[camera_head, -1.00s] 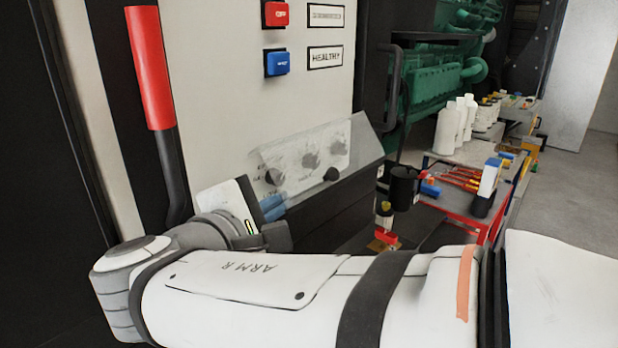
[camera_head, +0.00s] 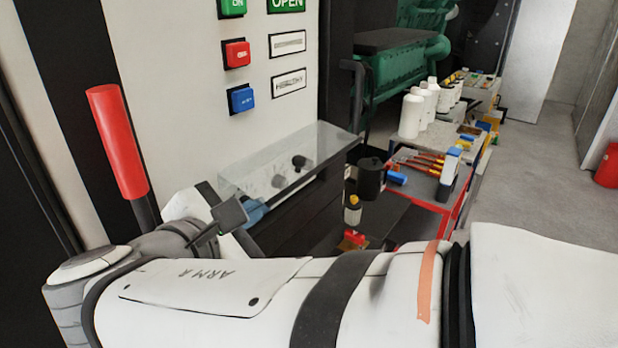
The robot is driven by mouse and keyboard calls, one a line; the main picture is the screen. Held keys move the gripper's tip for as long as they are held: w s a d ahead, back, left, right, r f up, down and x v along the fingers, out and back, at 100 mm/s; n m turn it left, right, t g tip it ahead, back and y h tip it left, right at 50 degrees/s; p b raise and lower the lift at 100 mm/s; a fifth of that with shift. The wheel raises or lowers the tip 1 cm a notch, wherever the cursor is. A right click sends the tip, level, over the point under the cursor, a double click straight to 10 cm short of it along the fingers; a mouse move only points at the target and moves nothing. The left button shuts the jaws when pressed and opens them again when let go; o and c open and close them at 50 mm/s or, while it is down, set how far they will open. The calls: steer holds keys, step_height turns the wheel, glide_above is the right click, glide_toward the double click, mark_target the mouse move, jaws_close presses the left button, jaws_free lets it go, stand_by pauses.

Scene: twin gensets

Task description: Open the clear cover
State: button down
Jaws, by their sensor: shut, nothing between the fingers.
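The clear cover (camera_head: 318,148) is a see-through box-like guard on the front of the pale panel. Dark knobs (camera_head: 299,162) show through it. It looks closed over them, though its edges are faint. My gripper (camera_head: 257,208) is at the cover's lower left corner, with its blue fingertips partly hidden behind a dark part of my wrist. The fingers are shut with nothing seen between them. I cannot tell whether they touch the cover.
A red-handled lever (camera_head: 117,140) stands left of my wrist. Green, red (camera_head: 237,53) and blue buttons sit above the cover. At right, a red-edged cart (camera_head: 452,213) holds tools and a bottle, with white bottles (camera_head: 411,113) behind.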

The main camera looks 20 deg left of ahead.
steer(key=shift+s+r, duration=0.1)
steer(key=shift+r, duration=0.05)
stand_by(0.5)
steer(key=d+b+v, duration=0.1)
steer(key=v, duration=0.6)
steer(key=w+d+f+m+g+h, duration=0.2)
steer(key=w+d+f+m+g, duration=0.3)
steer(key=d, duration=0.4)
steer(key=w+d+f+m+g+h, duration=0.2)
steer(key=w+d+f+m+g, duration=0.15)
steer(key=w+d+f, duration=0.4)
steer(key=s+d+f+m+g+y, duration=0.1)
steer(key=d+f+m, duration=0.3)
steer(key=d+m, duration=0.5)
steer(key=s+d+f+m+g+y, duration=0.2)
steer(key=s+d+f+m+y, duration=0.1)
steer(key=d+m, duration=0.6)
steer(key=shift+d+f+y, duration=0.3)
steer(key=shift+f+y, duration=0.25)
steer(key=shift+y, duration=0.25)
steer(key=shift+s+m, duration=0.15)
steer(key=shift+m, duration=0.1)
